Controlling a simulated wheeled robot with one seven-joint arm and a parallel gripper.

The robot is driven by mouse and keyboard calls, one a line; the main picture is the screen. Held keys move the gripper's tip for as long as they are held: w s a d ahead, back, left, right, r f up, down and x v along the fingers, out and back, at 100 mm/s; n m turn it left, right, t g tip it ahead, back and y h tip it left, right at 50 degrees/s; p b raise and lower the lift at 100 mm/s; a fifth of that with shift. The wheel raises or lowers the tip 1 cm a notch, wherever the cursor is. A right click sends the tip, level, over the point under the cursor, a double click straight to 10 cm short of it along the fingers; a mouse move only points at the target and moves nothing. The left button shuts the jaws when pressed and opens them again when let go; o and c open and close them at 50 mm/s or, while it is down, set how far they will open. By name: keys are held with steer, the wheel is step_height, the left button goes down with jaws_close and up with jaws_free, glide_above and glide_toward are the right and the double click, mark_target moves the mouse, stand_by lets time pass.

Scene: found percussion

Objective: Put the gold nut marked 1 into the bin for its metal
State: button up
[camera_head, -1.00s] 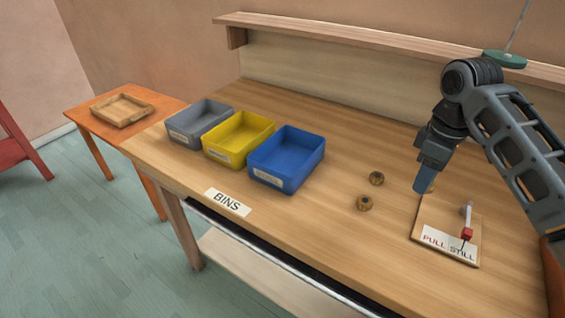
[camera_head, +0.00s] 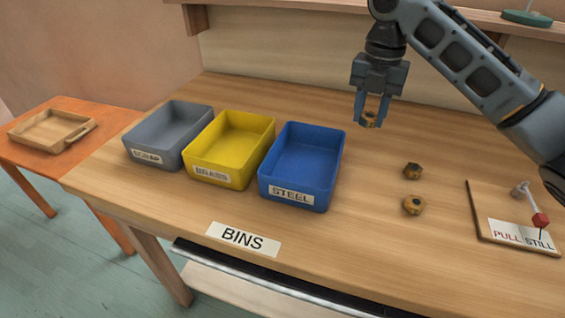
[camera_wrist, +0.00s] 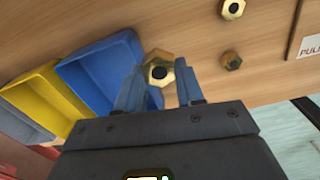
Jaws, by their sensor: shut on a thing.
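My gripper (camera_head: 371,112) is shut on a gold nut (camera_head: 369,119) and holds it above the table, to the right of the bins. The held nut also shows between the fingers in the wrist view (camera_wrist: 158,72). I cannot read a number on it. Three bins stand in a row: a grey bin labelled SCRAP (camera_head: 146,156), a yellow bin labelled BRASS (camera_head: 214,174) and a blue bin labelled STEEL (camera_head: 291,195). The insides that I see look empty. Two more gold nuts lie on the table, one farther back (camera_head: 412,171) and one nearer (camera_head: 414,205).
A board marked PULL STILL (camera_head: 485,215) with a red-tipped lever (camera_head: 540,219) lies at the right. A shelf (camera_head: 290,12) runs along the back. A wooden tray (camera_head: 50,131) sits on the orange table (camera_head: 20,155) at the left. The bench between bins and nuts is clear.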

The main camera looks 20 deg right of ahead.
steer(key=p, duration=0.1)
glide_above(310, 156)
step_height(310, 156, down, 7)
steer(key=shift+r, duration=0.2)
steer(key=shift+f+p, duration=0.45)
steer(key=shift+f, duration=1.65)
steer(key=shift+f, duration=0.1)
steer(key=o, duration=1.1)
step_height(310, 156, up, 12)
steer(key=shift+r+b, duration=0.15)
steer(key=shift+b, duration=0.55)
steer(key=shift+s, duration=0.1)
